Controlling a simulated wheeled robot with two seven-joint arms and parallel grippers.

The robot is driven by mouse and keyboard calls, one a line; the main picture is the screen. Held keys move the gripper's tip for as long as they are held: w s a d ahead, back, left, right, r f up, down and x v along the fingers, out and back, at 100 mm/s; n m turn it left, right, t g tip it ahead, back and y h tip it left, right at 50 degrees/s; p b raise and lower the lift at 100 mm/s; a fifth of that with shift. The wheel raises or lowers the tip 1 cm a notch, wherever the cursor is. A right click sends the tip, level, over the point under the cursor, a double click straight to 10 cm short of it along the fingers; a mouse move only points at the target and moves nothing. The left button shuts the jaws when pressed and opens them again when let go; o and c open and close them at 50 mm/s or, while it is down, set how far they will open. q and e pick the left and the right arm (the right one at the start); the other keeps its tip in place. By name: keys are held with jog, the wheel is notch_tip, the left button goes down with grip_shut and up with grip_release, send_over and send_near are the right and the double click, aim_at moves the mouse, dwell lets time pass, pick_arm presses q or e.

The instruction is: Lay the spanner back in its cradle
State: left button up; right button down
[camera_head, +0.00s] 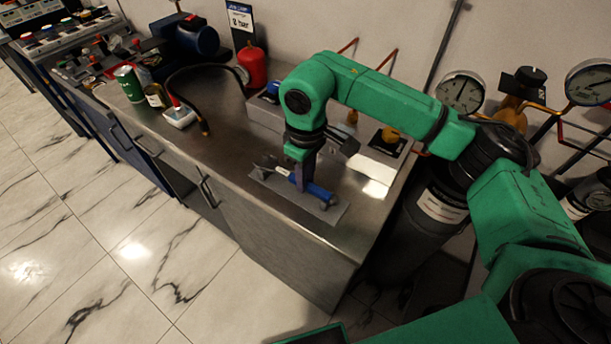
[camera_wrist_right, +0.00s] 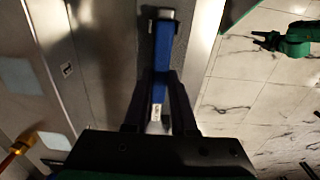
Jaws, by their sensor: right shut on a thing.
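The spanner, with a blue handle (camera_head: 318,191) and a metal head toward the left, is over the cradle at the front of the metal bench. The cradle is a flat grey plate (camera_head: 335,212) with small rests. My right gripper (camera_head: 303,180) points down and is shut on the spanner's handle. In the right wrist view the blue spanner handle (camera_wrist_right: 160,70) runs between the fingers of the right gripper (camera_wrist_right: 160,105). I cannot tell whether the spanner touches the rests. My left gripper (camera_wrist_right: 262,40) shows small in the right wrist view, apart from the bench, its fingers spread and empty.
A white tray (camera_head: 179,117), a black hose (camera_head: 205,128), a green can (camera_head: 129,84) and a red bottle (camera_head: 252,66) stand farther left on the bench. A grey box with fittings is behind the cradle. Gauges (camera_head: 461,92) and pipes line the wall at right.

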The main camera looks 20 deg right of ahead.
jog(key=c, duration=0.7)
grip_release()
jog(key=shift+o, duration=0.2)
jog(key=shift+r, duration=0.4)
notch_tip(320, 180, up, 14)
jog(key=shift+f, duration=0.15)
